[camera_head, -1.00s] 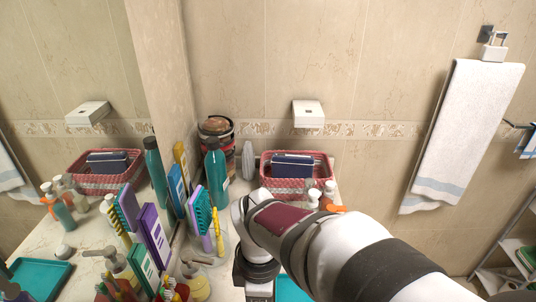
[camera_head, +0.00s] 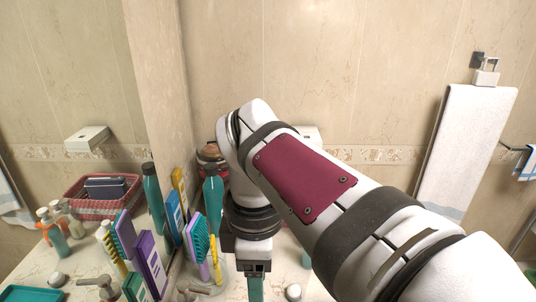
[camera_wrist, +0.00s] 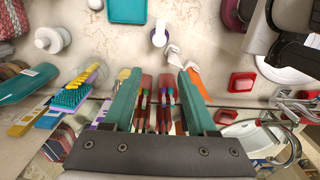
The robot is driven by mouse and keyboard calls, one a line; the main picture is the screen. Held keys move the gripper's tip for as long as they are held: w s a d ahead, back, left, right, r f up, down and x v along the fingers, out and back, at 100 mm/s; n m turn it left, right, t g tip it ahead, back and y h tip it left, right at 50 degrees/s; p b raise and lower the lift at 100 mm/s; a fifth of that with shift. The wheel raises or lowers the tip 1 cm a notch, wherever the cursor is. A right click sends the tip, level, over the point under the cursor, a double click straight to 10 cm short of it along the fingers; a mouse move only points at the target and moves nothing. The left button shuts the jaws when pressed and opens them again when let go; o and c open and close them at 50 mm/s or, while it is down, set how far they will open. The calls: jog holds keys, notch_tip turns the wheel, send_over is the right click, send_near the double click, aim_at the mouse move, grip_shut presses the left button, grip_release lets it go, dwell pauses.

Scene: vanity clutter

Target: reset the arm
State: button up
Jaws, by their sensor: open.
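My gripper (camera_wrist: 158,74) shows in the wrist view with its two teal fingers apart. Nothing is clearly held between them; red-handled brushes (camera_wrist: 164,108) show past the gap, and I cannot tell how far below they are. In the head view my arm crosses from the lower right. My gripper hangs down from the wrist; only one teal finger (camera_head: 256,289) shows at the bottom edge, and its tip is cut off.
A teal bottle (camera_head: 213,197) and a purple-backed brush (camera_head: 201,238) stand left of my wrist. A mirror fills the left side, reflecting a red basket (camera_head: 95,205). The wrist view shows a teal tray (camera_wrist: 127,11), white bottle (camera_wrist: 52,39) and faucet (camera_wrist: 280,140).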

jog(key=shift+r, duration=0.5)
